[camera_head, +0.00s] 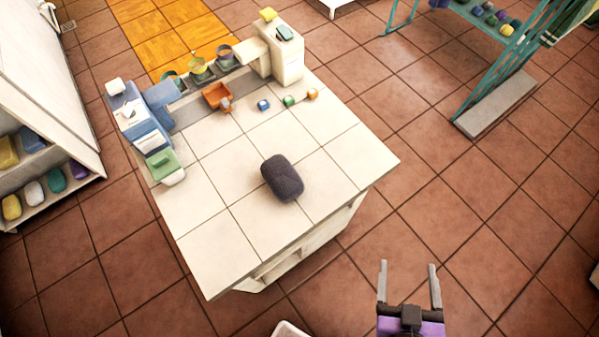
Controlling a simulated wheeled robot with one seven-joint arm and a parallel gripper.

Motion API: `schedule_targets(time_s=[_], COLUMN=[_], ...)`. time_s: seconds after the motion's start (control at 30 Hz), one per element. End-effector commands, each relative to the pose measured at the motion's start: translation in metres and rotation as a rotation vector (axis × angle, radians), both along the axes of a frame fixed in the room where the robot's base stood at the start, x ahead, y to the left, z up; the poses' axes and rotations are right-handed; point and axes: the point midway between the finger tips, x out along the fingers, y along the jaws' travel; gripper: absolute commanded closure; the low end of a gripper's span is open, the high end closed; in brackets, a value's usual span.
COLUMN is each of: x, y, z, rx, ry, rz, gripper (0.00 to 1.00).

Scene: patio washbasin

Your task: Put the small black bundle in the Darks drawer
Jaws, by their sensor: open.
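A dark grey-black bundle (282,179), rounded and ribbed, lies on the white tiled top of the counter (222,243), near its middle. My gripper (408,265) is at the bottom right, over the floor beyond the counter's near right side. Its two grey fingers are apart with nothing between them. It is well away from the bundle, down and to the right in the picture. No drawer marked Darks can be made out; the counter's near side shows only an open shelf (290,262).
A blue and white unit (150,115) and a green item (162,163) stand at the counter's left edge. An orange tray (216,96), small coloured items and a white block (278,55) are at the back. A teal rack (490,70) stands upper right. Floor around my gripper is clear.

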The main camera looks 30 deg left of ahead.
Motion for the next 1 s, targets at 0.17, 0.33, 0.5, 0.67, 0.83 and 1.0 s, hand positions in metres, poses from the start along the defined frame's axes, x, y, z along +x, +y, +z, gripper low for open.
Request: schedule_targets(time_s=[0.17,0.33,0.5,0.67,0.83,1.0], x=[0.069,0.12,0.151,0.156,0.127,0.084], y=[0.062,0.136,0.227,0.316,0.377,0.374], z=[-0.013,-0.01,0.01,0.038,0.042,0.031], rx=[-0.078,-0.139,-0.186,-0.233,-0.393,-0.586], ry=[0.02,0.051,0.092,0.159,0.369,0.623], rz=[0.097,0.17,0.241,0.306,0.354,0.361], gripper=[0.25,0.25,0.25,0.25,0.25,0.25])
